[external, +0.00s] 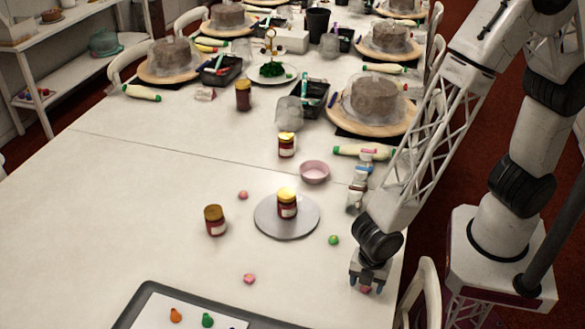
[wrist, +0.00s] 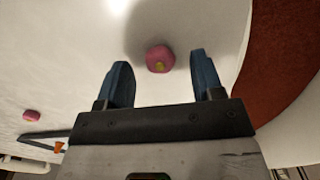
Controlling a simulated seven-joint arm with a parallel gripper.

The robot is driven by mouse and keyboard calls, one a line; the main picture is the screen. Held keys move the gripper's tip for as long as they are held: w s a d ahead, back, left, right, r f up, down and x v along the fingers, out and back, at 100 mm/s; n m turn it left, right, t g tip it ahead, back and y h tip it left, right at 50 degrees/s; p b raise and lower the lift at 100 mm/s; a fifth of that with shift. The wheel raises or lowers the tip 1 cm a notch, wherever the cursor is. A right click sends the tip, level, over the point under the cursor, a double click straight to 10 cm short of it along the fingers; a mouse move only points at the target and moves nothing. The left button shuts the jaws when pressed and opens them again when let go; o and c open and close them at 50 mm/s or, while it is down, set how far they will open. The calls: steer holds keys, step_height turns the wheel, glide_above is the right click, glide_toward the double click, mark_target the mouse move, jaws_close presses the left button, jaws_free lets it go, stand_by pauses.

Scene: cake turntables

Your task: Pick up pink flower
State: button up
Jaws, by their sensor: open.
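A pink flower (wrist: 160,59) with a small yellow centre lies on the white table. In the wrist view it sits between and slightly beyond the tips of my gripper (wrist: 160,68). My gripper is open, with its blue fingers to either side of the flower and nothing held. In the external view my gripper (external: 367,287) is low over the table near its right edge, and the flower (external: 365,289) shows partly at the fingertips. I cannot tell the exact height of the fingers over the table.
Other pink pieces lie at the front (external: 249,278) and left of the turntable (external: 243,195). A green piece (external: 333,240) is nearby. The grey turntable (external: 270,232) holds a jar (external: 287,207). A tray (external: 150,296) is at front left. A chair (external: 428,290) stands by the right edge.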

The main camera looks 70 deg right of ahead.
steer(key=shift+f, duration=0.5)
steer(key=c, duration=1)
